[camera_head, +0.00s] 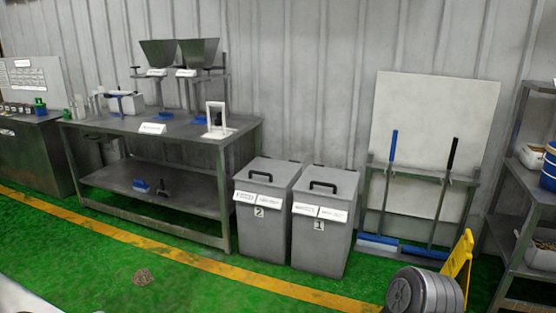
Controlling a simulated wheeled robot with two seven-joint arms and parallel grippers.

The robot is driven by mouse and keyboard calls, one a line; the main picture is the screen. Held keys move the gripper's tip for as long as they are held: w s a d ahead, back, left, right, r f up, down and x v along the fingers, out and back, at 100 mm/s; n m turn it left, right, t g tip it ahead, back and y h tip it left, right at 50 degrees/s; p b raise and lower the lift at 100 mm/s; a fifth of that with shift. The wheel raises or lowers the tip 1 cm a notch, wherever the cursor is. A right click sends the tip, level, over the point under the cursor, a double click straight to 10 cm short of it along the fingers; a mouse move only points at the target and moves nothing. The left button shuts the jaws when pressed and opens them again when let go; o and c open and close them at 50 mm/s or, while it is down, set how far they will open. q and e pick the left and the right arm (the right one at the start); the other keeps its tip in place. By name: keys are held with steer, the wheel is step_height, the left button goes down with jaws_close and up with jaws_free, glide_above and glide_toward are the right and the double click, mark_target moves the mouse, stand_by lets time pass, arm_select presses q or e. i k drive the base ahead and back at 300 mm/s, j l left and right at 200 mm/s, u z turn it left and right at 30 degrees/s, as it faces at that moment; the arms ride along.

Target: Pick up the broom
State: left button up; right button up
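Two long-handled tools stand upright in a metal rack (412,174) against the wall, at the right of the head view. The left one (389,170) has a blue upper handle and a wide blue and pale head on the floor. The right one (446,180) has a black upper handle and a blue head. Both look like brooms, and I cannot tell which is the broom meant. Neither of my grippers is in view, and nothing is seen touching the tools.
Two grey lidded bins (262,215) stand left of the rack. A workbench (180,130) is further left. A yellow sign (459,262) and a grey ribbed rounded object (425,292) are in front of the rack. Shelves (530,199) stand right. Debris (143,277) lies on green floor.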

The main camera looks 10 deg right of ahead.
mark_target(379, 242)
steer(key=i+l+z, duration=0.4)
steer(key=i, duration=0.6)
steer(key=i+l+z, duration=0.1)
steer(key=i+z, duration=0.35)
steer(key=i, duration=0.55)
steer(key=i+u, duration=0.15)
steer(key=i, duration=0.45)
steer(key=i+l+u, duration=0.15)
steer(key=i, duration=0.4)
steer(key=i+l+u, duration=0.15)
steer(key=i, duration=0.4)
steer(key=l, duration=0.1)
